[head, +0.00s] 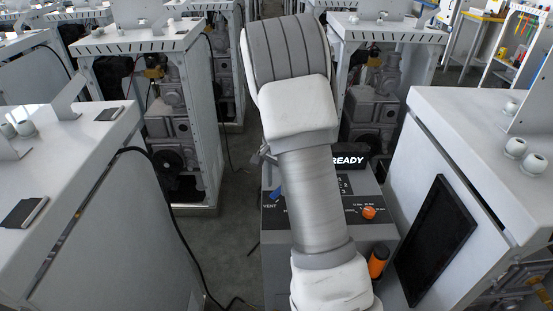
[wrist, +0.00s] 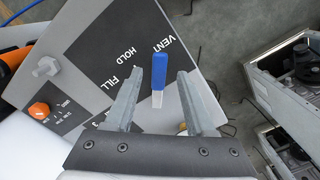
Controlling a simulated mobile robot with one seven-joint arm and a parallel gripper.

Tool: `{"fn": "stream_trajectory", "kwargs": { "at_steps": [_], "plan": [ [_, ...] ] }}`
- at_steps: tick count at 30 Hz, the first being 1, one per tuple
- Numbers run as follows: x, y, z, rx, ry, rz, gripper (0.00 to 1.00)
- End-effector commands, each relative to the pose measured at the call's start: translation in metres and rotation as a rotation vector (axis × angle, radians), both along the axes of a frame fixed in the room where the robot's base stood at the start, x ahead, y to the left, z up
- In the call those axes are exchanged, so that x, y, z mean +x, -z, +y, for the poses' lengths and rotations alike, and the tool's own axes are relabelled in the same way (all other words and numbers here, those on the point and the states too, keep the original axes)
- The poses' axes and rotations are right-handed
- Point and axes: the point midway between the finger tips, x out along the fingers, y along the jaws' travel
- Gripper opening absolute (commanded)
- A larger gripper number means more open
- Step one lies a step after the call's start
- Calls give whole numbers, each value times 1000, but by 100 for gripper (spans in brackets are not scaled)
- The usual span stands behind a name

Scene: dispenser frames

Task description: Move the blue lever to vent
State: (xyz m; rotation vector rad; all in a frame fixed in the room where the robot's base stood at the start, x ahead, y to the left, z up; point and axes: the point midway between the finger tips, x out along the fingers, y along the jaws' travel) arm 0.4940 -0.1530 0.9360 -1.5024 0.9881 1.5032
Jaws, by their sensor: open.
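The panel (wrist: 100,50) carries the labels VENT, HOLD and FILL, upside down in the wrist view. The blue lever (wrist: 159,66) has a blue grip and a pale lower part, and its blue end is by the word VENT. In the head view a small part of the blue lever (head: 277,193) shows left of my arm, above the VENT label. My gripper (wrist: 171,66) is open, with one finger on each side of the lever in the picture. In the head view my arm hides most of my gripper.
An orange knob (head: 369,213) and an orange-topped cylinder (head: 377,262) are on the dispenser right of my arm. A READY display (head: 348,161) stands behind. White cabinets (head: 70,200) flank both sides; a black cable (head: 178,230) hangs at left.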

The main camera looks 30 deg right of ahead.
Motion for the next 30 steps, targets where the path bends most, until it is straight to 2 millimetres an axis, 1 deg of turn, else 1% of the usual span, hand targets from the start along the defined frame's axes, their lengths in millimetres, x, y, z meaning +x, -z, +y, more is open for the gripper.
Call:
{"fn": "stream_trajectory", "kwargs": {
  "at_steps": [1,5,12,15,18,21,24,30],
  "plan": [
    [1,-11,0,-1,-1,-5,55],
    [2,-41,0,-1,-2,-7,55],
    [1,-101,0,-2,0,-7,55],
    [1,-122,0,-1,0,-6,55],
    [1,-140,0,-1,0,-5,55],
    [1,-152,0,-2,0,-4,55],
    [0,-159,0,-1,1,-3,55],
    [0,-162,0,-1,1,-1,55]
  ]
}}
